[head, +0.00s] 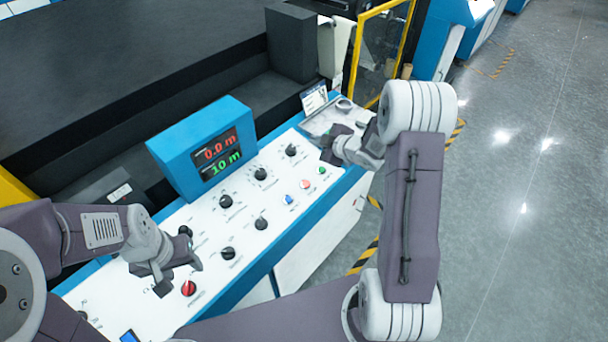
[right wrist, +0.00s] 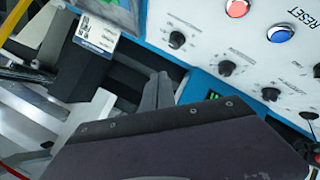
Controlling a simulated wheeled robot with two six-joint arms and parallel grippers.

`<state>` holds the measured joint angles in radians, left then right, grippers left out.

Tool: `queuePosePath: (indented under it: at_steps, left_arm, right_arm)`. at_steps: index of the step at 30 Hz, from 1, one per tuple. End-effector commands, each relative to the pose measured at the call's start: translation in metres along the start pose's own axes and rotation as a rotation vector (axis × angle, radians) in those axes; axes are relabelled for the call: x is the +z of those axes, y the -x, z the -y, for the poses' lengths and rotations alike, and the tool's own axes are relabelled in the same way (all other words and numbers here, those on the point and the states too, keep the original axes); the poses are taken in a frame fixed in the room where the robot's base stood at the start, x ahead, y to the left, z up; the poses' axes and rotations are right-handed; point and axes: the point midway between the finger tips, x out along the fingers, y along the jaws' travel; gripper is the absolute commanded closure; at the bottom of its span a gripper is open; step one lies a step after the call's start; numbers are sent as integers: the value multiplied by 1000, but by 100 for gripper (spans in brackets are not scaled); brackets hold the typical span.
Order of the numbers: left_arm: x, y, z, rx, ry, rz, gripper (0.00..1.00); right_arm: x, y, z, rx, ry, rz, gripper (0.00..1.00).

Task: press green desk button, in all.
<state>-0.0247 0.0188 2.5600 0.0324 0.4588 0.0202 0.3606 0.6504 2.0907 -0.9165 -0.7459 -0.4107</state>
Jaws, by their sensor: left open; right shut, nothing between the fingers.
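The green button (head: 322,170) is small and round, at the right end of the row of coloured buttons on the white control panel (head: 262,245). My right gripper (head: 328,150) is shut and empty, just above and beyond the green button in the head view, apart from it as far as I can tell. In the right wrist view its fingers (right wrist: 158,92) point at the panel's back edge, and the green button is not clearly seen there. My left gripper (head: 165,277) is open over the panel's left part, near the red knob (head: 188,288).
A red button (head: 305,184) and a blue button (head: 289,200) sit beside the green one. Several black knobs (head: 261,174) stand on the panel. A blue display box (head: 203,148) rises behind them. A small card stand (head: 314,98) is at the far end. Grey floor (head: 520,200) lies right.

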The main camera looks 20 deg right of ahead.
Motion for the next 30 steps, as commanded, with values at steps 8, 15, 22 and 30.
queuePosePath:
  at_steps: [8, 15, 22, 30]
  left_arm:
    - [-1, 9, 0, 0, 0, 0, 48]
    - [-1, 10, 0, 0, 0, 0, 48]
    - [-1, 9, 0, 0, 0, 0, 48]
    - [1, -8, 0, 0, 0, 0, 48]
  right_arm:
    - [46, 6, 6, -10, -82, 69, 100]
    - [55, 10, 3, -2, -97, 84, 100]
    - [56, 9, 4, -2, -97, 84, 100]
    - [66, -3, 15, -3, -97, 84, 100]
